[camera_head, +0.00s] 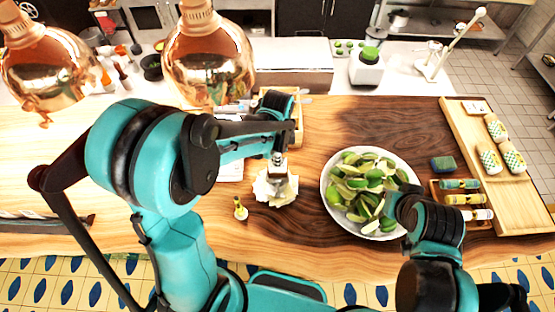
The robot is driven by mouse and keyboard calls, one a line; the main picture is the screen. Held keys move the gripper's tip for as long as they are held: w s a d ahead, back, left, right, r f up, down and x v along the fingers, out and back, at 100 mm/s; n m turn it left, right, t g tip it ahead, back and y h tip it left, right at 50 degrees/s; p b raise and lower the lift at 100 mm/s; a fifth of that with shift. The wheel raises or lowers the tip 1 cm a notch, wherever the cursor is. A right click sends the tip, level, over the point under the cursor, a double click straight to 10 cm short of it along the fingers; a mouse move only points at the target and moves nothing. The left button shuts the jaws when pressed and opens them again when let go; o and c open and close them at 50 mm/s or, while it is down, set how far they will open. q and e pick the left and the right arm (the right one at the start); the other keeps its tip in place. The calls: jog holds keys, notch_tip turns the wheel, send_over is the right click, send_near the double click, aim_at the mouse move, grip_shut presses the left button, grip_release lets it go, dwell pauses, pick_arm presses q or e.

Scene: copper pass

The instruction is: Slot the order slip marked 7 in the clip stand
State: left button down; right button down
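My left gripper (279,152) is over the wooden counter, pointing down above a crumpled white paper (268,190) with a small silvery piece on it. Its fingertips are small and partly hidden by my arm, so I cannot tell whether they are open or shut, or hold anything. A pale flat sheet (231,171) lies left of the gripper, partly covered by my arm. I cannot make out a slip marked 7 or identify the clip stand. My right arm reaches in at the lower right, beside the lime bowl; its gripper does not show.
A white bowl (329,205) of limes stands right of the gripper. A small yellow bottle (240,210) is near the front edge. A wooden tray (298,128) is behind. Bottles (465,199) and a long board (470,130) are at right. Copper lamps (208,62) hang at left.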

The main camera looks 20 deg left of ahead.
pick_arm(q)
jog(key=shift+f, duration=0.1)
jog(key=shift+f+b, duration=0.65)
jog(key=shift+b, duration=0.15)
jog(key=shift+f+b, duration=0.5)
jog(key=shift+b, duration=0.05)
jog(key=shift+f, duration=0.2)
dwell(0.5)
